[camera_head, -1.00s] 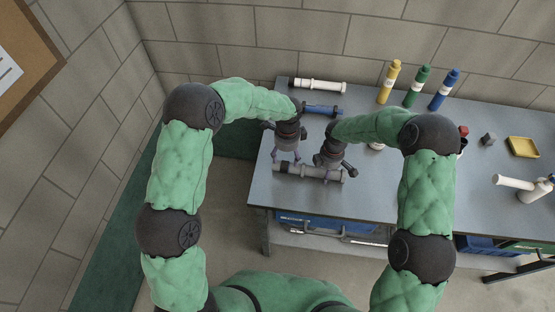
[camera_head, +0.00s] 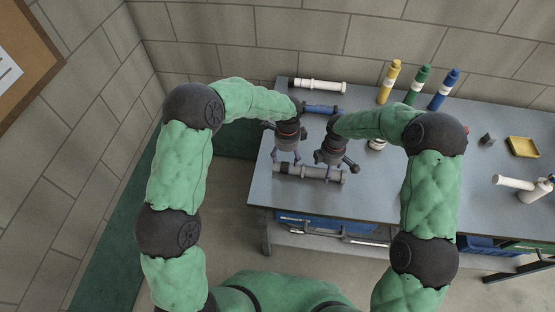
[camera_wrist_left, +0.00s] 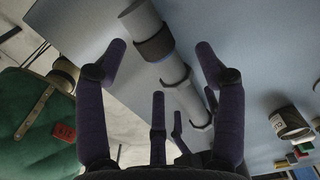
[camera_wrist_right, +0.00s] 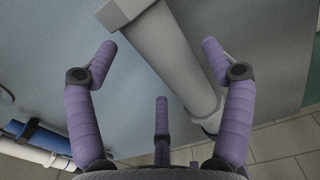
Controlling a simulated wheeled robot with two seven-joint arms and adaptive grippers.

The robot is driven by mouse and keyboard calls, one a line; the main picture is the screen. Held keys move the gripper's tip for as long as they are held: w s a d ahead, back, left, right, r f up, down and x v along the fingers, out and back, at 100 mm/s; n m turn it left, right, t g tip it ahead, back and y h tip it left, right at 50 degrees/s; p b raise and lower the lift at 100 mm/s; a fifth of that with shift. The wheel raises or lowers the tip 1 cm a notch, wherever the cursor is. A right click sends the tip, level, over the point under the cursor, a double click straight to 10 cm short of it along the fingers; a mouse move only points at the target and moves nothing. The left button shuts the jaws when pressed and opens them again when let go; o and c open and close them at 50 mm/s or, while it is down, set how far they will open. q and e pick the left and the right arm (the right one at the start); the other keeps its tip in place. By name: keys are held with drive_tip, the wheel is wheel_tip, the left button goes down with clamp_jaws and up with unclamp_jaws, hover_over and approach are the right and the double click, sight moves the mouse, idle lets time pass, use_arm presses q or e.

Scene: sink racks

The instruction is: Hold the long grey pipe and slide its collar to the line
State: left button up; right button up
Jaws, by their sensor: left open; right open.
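The long grey pipe (camera_head: 309,174) lies across the front left of the table. No finger visibly presses on the pipe.
Behind the grippers lie a white pipe (camera_head: 320,86) and a blue pipe (camera_head: 320,109). Yellow (camera_head: 388,84), green (camera_head: 415,88) and blue (camera_head: 443,92) bottles stand at the back. A yellow tray (camera_head: 523,147) and white fitting (camera_head: 516,183) are at the right. The table's front edge is close.

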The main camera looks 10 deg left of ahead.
wheel_tip(320, 180, up, 10)
idle(0.4)
drive_tip(key=shift+r, duration=0.1)
